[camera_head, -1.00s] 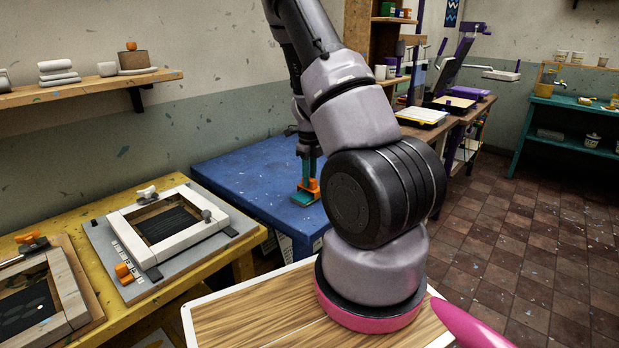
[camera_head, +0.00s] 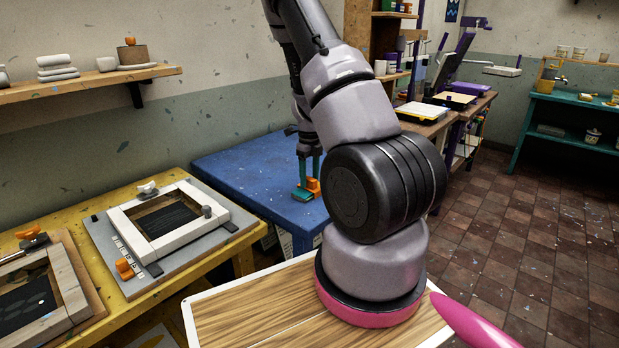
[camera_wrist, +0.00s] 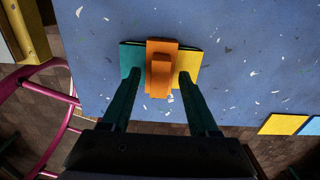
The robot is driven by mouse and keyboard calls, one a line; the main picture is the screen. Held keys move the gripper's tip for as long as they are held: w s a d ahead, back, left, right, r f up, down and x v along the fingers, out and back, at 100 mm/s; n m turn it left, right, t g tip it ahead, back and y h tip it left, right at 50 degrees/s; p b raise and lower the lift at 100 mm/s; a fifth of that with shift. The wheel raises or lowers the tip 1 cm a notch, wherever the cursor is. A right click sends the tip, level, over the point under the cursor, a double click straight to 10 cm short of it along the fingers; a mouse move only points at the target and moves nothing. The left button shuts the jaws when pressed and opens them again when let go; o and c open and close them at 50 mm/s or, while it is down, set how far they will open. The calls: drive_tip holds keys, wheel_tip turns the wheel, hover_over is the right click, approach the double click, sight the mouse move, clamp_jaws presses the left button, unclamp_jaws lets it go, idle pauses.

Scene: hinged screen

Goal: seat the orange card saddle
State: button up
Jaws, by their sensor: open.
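The orange card saddle (camera_wrist: 161,67) is on the blue table, straddling the seam between a teal card (camera_wrist: 130,57) and a yellow card (camera_wrist: 187,63) in the wrist view. In the head view the saddle (camera_head: 313,187) shows beside the teal card (camera_head: 302,196); the yellow card is hidden there. My gripper (camera_wrist: 158,73) is open. Its two teal fingers are on either side of the saddle, with visible gaps. In the head view my gripper (camera_head: 309,178) hangs just above the saddle. Whether the saddle is fully down cannot be told.
The blue table (camera_head: 240,170) is mostly clear. A framed screen (camera_head: 168,222) on a grey board stands on the yellow bench at left, with another frame (camera_head: 75,285) nearer. Loose yellow (camera_wrist: 284,124) and blue (camera_wrist: 313,126) pieces show at the right of the wrist view.

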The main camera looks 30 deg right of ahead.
sight(308, 179)
wheel_tip(308, 179, up, 11)
drive_tip(key=shift+f, duration=0.15)
idle(0.4)
drive_tip(key=s+a+r+n+t+y, duration=0.15)
drive_tip(key=s+a+r+n, duration=0.25)
drive_tip(key=a+r+n, duration=0.45)
drive_tip(key=s+a+r+n+t+y, duration=0.15)
drive_tip(key=s+a+r+n, duration=0.35)
drive_tip(key=r, duration=0.6)
drive_tip(key=s+a+r+n+t, duration=0.2)
drive_tip(key=s+r+n, duration=0.2)
drive_tip(key=s+n, duration=0.2)
drive_tip(key=s+a+r+n+t+h, duration=0.1)
drive_tip(key=s+a+r+n+t, duration=0.1)
drive_tip(key=s+r+n, duration=0.2)
drive_tip(key=shift+s+a+n, duration=0.25)
drive_tip(key=shift+s+n, duration=0.95)
drive_tip(key=shift+n, duration=1.05)
